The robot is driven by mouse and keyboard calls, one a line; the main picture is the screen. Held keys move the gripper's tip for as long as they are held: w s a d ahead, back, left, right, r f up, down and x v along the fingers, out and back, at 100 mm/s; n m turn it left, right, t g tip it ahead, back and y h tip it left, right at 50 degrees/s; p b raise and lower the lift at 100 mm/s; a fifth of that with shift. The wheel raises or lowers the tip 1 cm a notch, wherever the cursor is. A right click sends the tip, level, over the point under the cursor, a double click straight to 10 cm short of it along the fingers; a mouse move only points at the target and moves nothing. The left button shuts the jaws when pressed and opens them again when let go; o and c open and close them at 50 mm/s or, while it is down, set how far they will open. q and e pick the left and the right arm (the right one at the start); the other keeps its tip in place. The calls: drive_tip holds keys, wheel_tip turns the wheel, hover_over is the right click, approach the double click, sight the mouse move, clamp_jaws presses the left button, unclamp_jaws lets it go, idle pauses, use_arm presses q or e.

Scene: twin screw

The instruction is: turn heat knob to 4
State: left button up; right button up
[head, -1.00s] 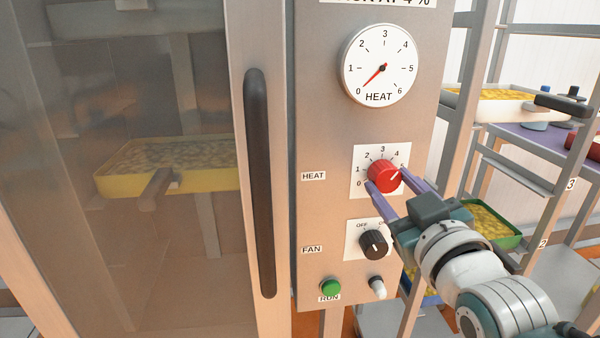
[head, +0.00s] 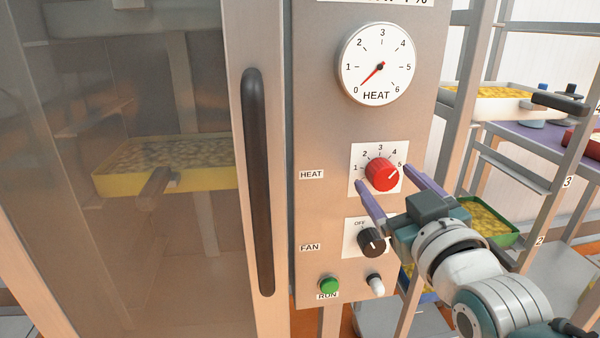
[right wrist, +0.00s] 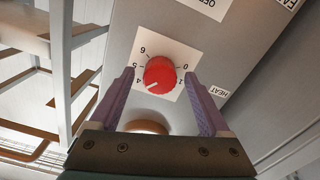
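The red heat knob (head: 382,175) sits on a white dial plate (head: 358,188) on the metal panel. In the head view its white pointer aims up and right, around the 4 to 5 marks; the angle makes the exact reading unclear. My right gripper (head: 384,177) is open, with one purple finger on each side of the knob. In the right wrist view the knob (right wrist: 160,76) shows between the spread fingers (right wrist: 160,78), with a gap on both sides. Its pointer there aims down and left, near the 4 side. My left gripper is not in view.
Above, a round HEAT gauge (head: 378,63) has its red needle near 0. Below are the black fan knob (head: 372,242), a green RUN button (head: 329,284) and a white-tipped switch (head: 375,282). A dark door handle (head: 259,180) stands left. A shelf rack with trays (head: 490,106) stands right.

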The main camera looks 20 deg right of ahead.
drive_tip(key=shift+s, duration=0.1)
drive_tip(key=shift+s+a, duration=0.1)
drive_tip(key=shift+s, duration=0.2)
drive_tip(key=p+v, duration=0.1)
drive_tip(key=v, duration=0.8)
